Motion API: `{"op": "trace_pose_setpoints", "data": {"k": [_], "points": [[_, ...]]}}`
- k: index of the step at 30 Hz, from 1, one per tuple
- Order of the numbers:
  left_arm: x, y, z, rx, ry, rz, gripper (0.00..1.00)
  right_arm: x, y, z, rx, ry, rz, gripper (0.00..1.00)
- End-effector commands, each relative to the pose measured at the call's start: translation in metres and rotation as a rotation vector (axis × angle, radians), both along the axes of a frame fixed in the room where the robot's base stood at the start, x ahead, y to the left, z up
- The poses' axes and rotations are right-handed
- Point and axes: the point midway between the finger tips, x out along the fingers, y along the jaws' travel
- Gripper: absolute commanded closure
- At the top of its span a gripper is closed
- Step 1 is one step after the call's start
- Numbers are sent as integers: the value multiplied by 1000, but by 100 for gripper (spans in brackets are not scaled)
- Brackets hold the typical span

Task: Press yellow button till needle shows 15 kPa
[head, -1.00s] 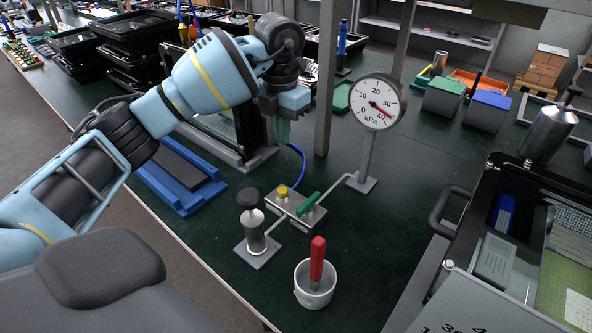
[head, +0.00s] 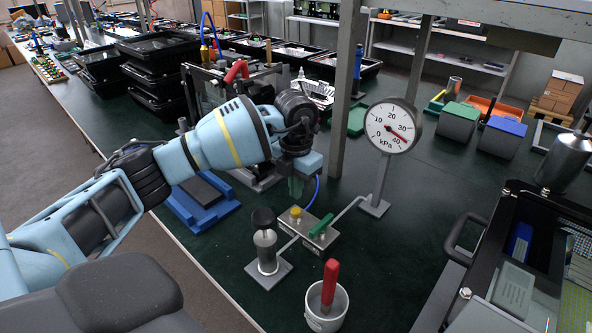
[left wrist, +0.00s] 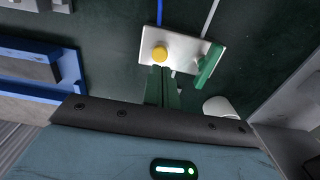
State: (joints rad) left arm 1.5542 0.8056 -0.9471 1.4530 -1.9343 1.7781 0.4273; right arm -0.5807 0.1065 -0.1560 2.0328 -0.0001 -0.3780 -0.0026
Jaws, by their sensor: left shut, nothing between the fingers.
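The yellow button (head: 296,211) sits on a pale metal box (head: 304,230) and shows uncovered in the left wrist view (left wrist: 159,53). A green lever (head: 321,225) is on the same box. The round white gauge (head: 389,127) stands on a post behind it; its red needle points between 30 and 40 kPa, closer to 40. My left gripper (head: 296,194) has green fingers, shut and empty, pointing down just above the button in the head view. In the left wrist view the fingertips (left wrist: 163,72) are just below the button; contact cannot be told. My right gripper is not in view.
A black-knobbed metal cylinder (head: 265,251) stands left of the box. A white cup (head: 340,302) with a red-handled tool (head: 329,282) is in front. A blue frame (head: 203,212) lies to the left. A large open case (head: 459,293) is at right.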

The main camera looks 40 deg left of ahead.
Motion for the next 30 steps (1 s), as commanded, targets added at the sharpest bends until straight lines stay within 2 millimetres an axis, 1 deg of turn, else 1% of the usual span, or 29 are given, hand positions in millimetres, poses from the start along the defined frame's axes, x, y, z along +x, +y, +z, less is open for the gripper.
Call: {"op": "trace_pose_setpoints", "data": {"k": [1, 3, 9, 13, 23, 25, 30], "points": [[-1, 0, -10, 1, 3, 0, 100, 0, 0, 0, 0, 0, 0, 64], [-1, 0, -20, 1, 3, 0, 100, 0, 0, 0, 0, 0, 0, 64], [0, 0, -39, 1, 1, 0, 100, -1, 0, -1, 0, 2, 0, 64], [0, 0, -44, 1, -1, 0, 100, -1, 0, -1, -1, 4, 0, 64], [0, 0, -45, 1, -1, -1, 100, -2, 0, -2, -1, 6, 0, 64], [0, 0, -50, 1, 1, -1, 100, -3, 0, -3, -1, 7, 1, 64], [-1, 0, -69, 0, 3, -1, 100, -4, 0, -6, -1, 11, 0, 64]]}}
